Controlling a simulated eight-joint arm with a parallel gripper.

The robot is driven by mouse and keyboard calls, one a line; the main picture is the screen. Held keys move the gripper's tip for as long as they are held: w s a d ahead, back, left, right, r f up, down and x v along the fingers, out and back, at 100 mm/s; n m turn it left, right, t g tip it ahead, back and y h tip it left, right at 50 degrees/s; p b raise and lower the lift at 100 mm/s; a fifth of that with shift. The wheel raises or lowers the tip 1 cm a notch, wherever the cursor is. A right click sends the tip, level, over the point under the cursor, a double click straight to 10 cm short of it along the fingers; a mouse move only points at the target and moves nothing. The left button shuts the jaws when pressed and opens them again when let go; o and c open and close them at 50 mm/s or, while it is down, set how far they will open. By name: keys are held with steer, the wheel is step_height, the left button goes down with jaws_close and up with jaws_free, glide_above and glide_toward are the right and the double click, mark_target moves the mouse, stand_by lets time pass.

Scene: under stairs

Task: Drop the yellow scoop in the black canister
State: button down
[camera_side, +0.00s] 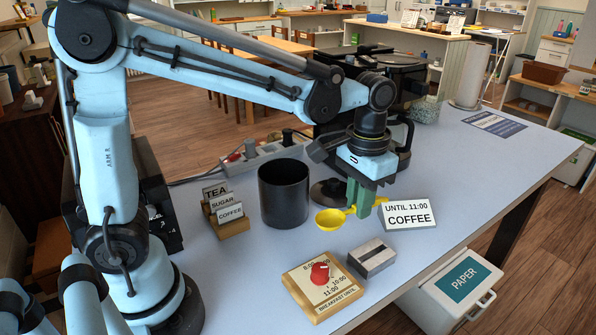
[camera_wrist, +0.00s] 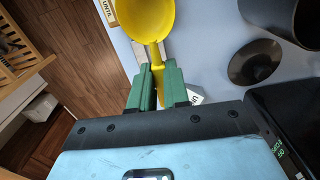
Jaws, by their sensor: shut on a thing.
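The yellow scoop (camera_side: 332,219) has a round bowl and a short handle. My gripper (camera_side: 360,200) has green fingers and is shut on the scoop's handle, just above or at the table; I cannot tell whether the scoop touches it. In the wrist view the scoop (camera_wrist: 146,18) extends beyond my green fingers (camera_wrist: 157,80), with its bowl toward the top edge. The black canister (camera_side: 284,195) stands upright and open to the left of my gripper. Part of it shows at the top right of the wrist view (camera_wrist: 300,20). Its inside bottom is hidden.
A black round lid (camera_side: 328,192) lies between canister and gripper. A label rack (camera_side: 226,212) stands left of the canister. A COFFEE sign (camera_side: 408,214), a grey block (camera_side: 371,258) and a wooden dial board (camera_side: 323,284) are near the front. A coffee machine (camera_side: 385,80) stands behind.

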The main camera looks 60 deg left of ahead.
steer(key=s+a+r, duration=0.1)
steer(key=a+r, duration=0.4)
steer(key=a, duration=0.4)
steer(key=s+a+r, duration=0.1)
steer(key=a+r, duration=0.4)
steer(key=a, duration=0.4)
steer(key=shift+w+f, duration=0.15)
steer(key=shift+f, duration=1.25)
steer(key=shift+w+f, duration=0.1)
steer(key=shift+f, duration=1.25)
steer(key=c, duration=1)
jaws_free()
steer(key=shift+c, duration=0.2)
step_height(320, 180, up, 12)
